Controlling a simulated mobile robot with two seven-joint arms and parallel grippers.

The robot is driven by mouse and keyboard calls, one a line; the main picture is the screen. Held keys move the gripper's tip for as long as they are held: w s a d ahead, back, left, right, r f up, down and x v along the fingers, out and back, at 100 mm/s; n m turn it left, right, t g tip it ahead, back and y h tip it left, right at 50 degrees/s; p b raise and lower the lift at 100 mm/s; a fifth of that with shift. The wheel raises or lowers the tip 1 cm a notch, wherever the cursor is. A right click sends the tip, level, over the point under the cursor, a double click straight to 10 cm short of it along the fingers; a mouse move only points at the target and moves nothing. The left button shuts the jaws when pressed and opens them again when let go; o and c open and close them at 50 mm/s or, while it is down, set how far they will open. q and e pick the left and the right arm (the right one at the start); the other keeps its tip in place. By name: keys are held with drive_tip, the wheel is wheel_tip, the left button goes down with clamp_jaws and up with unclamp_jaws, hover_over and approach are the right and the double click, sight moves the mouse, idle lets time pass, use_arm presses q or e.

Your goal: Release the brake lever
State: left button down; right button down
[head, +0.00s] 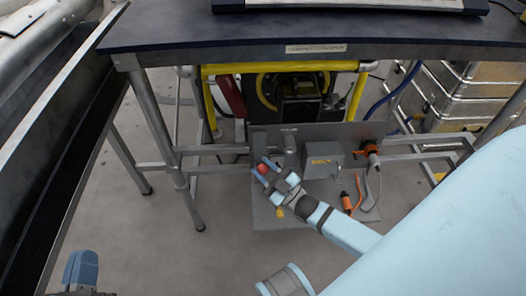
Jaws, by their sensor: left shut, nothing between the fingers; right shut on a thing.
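A red round knob (263,169), which looks like the end of the brake lever, stands over the grey plate under the table. The lever's shaft is hidden or too small to make out. My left gripper (81,268) is at the lower left edge, far from the knob, shut and empty.
A dark table (200,32) overhangs the grey plate (262,215). A grey box (322,160), an orange plug (372,155) and an orange tool (346,203) are right of my gripper. A yellow-framed machine (300,85) stands behind. Metal cases (455,95) stand at right.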

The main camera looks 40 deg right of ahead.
drive_tip(key=shift+s+a+f, duration=0.1)
drive_tip(key=shift+a+f, duration=0.05)
drive_tip(key=shift+f, duration=0.05)
drive_tip(key=c, duration=0.8)
unclamp_jaws()
drive_tip(key=shift+s, duration=0.1)
use_arm(q)
drive_tip(key=shift+s+a+r+t+y+p, duration=0.1)
drive_tip(key=shift+a+r+t+y+p, duration=0.1)
drive_tip(key=shift+r+p, duration=0.3)
drive_tip(key=shift+s+a+r+t+y+p, duration=0.15)
drive_tip(key=shift+r+p, duration=0.15)
drive_tip(key=shift+p, duration=0.35)
use_arm(e)
drive_tip(key=shift+v, duration=6.85)
use_arm(q)
drive_tip(key=shift+w+d+r, duration=0.1)
drive_tip(key=shift+w+r, duration=0.05)
drive_tip(key=shift+w, duration=0.05)
